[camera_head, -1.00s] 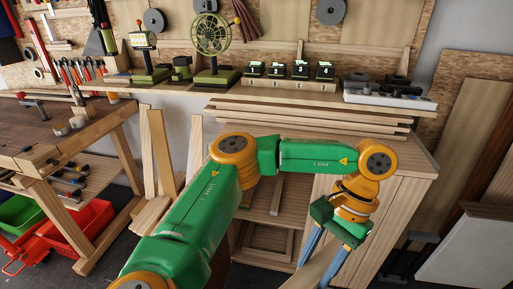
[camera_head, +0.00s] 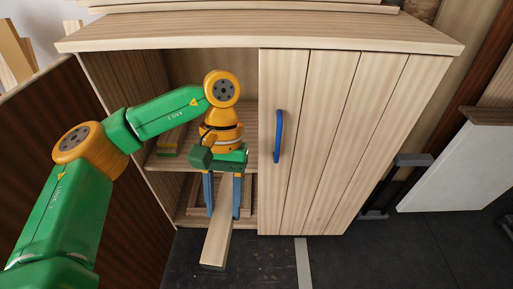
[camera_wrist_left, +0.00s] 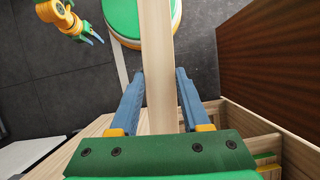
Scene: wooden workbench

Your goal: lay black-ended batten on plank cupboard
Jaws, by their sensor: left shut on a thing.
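The plank cupboard (camera_head: 330,150) has a pale wooden top (camera_head: 270,33), a closed plank door with a blue handle on the right, and an open shelved side on the left. My left gripper (camera_head: 223,208) points down in front of the open side, below the top. It is shut on the pale batten (camera_head: 216,240), whose near end shows a dark edge. In the left wrist view the batten (camera_wrist_left: 158,60) runs between the blue fingers; its far end is cut off. My right gripper (camera_wrist_left: 92,40) shows small at the upper left there, fingers apart and empty.
Long boards (camera_head: 240,5) lie along the back of the cupboard top; its front strip is clear. A dark brown panel (camera_head: 100,190) stands at the left. A white panel (camera_head: 460,170) leans at the right. Grey floor lies in front.

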